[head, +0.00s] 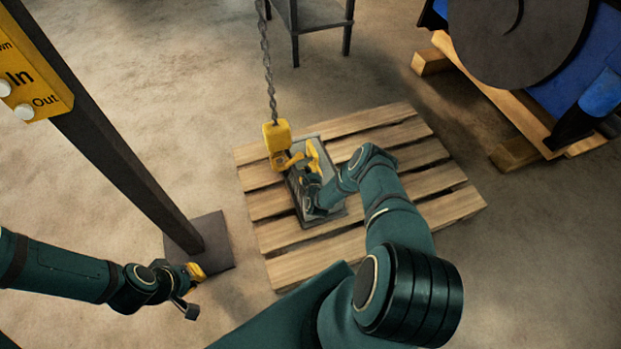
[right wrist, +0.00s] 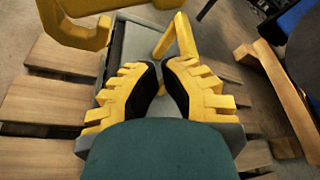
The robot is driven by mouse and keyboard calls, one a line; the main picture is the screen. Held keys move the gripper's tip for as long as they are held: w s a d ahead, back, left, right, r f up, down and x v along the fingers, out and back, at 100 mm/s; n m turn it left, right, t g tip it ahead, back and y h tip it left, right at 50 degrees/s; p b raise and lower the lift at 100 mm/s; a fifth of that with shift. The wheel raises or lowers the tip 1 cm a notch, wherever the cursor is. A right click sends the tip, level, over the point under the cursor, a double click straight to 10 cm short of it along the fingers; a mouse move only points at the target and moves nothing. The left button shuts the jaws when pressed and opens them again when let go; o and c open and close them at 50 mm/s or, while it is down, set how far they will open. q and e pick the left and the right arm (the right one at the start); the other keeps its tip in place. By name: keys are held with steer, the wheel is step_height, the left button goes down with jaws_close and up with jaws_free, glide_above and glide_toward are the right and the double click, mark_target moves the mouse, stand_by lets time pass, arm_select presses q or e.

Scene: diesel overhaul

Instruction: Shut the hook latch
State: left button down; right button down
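The yellow hook block (head: 277,140) hangs on a chain above the pallet. Its yellow hook (head: 290,161) also shows at the top left of the right wrist view (right wrist: 82,28). A yellow angled piece (right wrist: 178,38) stands just beyond my right fingertips; I cannot tell whether it is the latch or part of the load. My right gripper (right wrist: 160,76) has its dark pads almost together, with nothing visible between them. It is over the grey load, beside the hook. My left gripper (head: 194,286) is low at the left, away from the hook; its fingers are too small to read.
A grey flat load (head: 330,209) lies on the wooden pallet (head: 440,205). A dark post with a base plate (head: 212,250) and a yellow In/Out control box (head: 40,85) stand at the left. A blue machine on timbers (head: 530,110) is at the right. A dark stand (head: 315,14) is behind.

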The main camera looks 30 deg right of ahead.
steer(key=shift+w+d+f, duration=0.25)
steer(key=shift+w+d, duration=0.05)
steer(key=shift+w, duration=0.3)
arm_select(q)
steer(key=shift+f, duration=0.25)
arm_select(e)
steer(key=shift+w+a+r, duration=0.15)
steer(key=shift+a+r, duration=0.45)
steer(key=shift+r, duration=0.3)
steer(key=shift+w+a+r, duration=0.1)
steer(key=shift+a+r, duration=0.45)
steer(key=shift+r, duration=0.3)
